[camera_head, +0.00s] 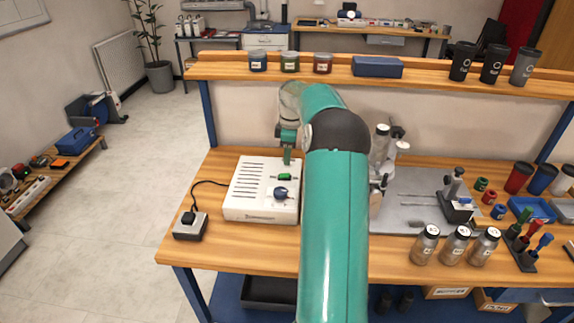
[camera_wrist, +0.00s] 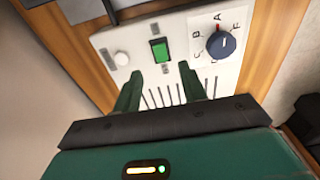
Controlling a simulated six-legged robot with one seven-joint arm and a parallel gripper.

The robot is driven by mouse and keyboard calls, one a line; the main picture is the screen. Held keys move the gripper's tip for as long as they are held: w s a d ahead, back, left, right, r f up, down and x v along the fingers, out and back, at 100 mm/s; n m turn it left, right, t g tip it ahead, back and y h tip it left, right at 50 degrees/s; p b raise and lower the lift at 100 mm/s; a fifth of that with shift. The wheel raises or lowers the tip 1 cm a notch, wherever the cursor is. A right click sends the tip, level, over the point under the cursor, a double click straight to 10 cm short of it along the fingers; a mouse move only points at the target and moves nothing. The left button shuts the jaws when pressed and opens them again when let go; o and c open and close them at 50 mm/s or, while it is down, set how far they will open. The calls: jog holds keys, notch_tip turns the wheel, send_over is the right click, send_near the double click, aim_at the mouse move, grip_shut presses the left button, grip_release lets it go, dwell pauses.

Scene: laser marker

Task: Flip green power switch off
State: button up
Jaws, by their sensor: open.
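The green power switch (camera_head: 285,177) sits on top of a white box (camera_head: 245,190) on the wooden workbench. The fingertips appear just short of the switch. In the head view my gripper (camera_head: 287,158) is above the box's back edge, close to the switch, partly hidden by my arm.
A black power block (camera_head: 190,226) with a cable stands left of the box. Glass jars (camera_head: 455,245) and a grey metal stand (camera_head: 410,205) are to the right. A shelf (camera_head: 220,71) with jars and dark cups runs along the back. Bench space between the box and front edge is clear.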

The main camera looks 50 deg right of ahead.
notch_tip(320, 180, up, 7)
jog(key=shift+s+f, duration=0.15)
jog(key=shift+s, duration=0.05)
jog(key=shift+d, duration=0.1)
dwell(0.4)
jog(key=s+a+r+m+t+h, duration=0.1)
jog(key=a+r, duration=0.3)
jog(key=a, duration=0.5)
jog(key=s+a+r+m, duration=0.1)
jog(key=a+r, duration=0.3)
jog(key=a, duration=0.6)
jog(key=s+a+r+m+t+h, duration=0.15)
jog(key=a+r, duration=0.25)
jog(key=a, duration=0.5)
jog(key=s+a+f+m+t+y, duration=0.1)
jog(key=s+a+f+m, duration=0.1)
jog(key=s+a, duration=0.6)
jog(key=s+a+f+m+t+y, duration=0.1)
jog(key=s+a+f+m, duration=0.1)
jog(key=s+a, duration=0.7)
jog(key=shift+s+a+f, duration=0.2)
jog(key=shift+s+f, duration=0.5)
jog(key=shift+s, duration=0.45)
